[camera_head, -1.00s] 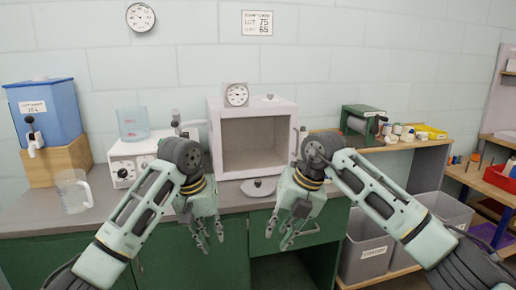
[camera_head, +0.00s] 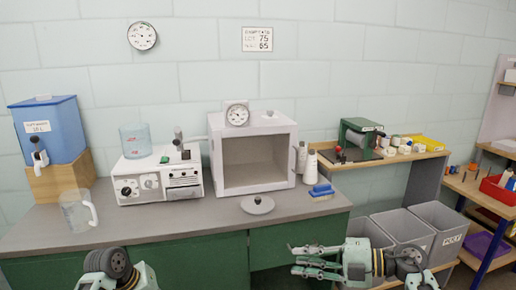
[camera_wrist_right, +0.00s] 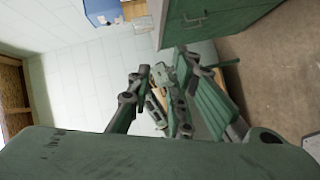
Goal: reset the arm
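In the head view my right gripper (camera_head: 295,260) is low in front of the green cabinet, right of the middle, with its fingers pointing left. Its fingers stand apart with nothing between them. The right wrist view shows the two fingers of this gripper (camera_wrist_right: 160,85) spread, with a pale green arm part of mine beyond them. Of my left arm, only a dark round joint and a pale green link show at the bottom edge of the head view, and its gripper is out of the picture.
The grey counter (camera_head: 150,230) carries a blue water tank (camera_head: 48,130), a clear jug (camera_head: 75,215), a white control unit (camera_head: 160,177), an open-fronted oven (camera_head: 253,160), a round lid (camera_head: 257,205) and blue blocks (camera_head: 321,191). Grey bins (camera_head: 400,228) stand at right.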

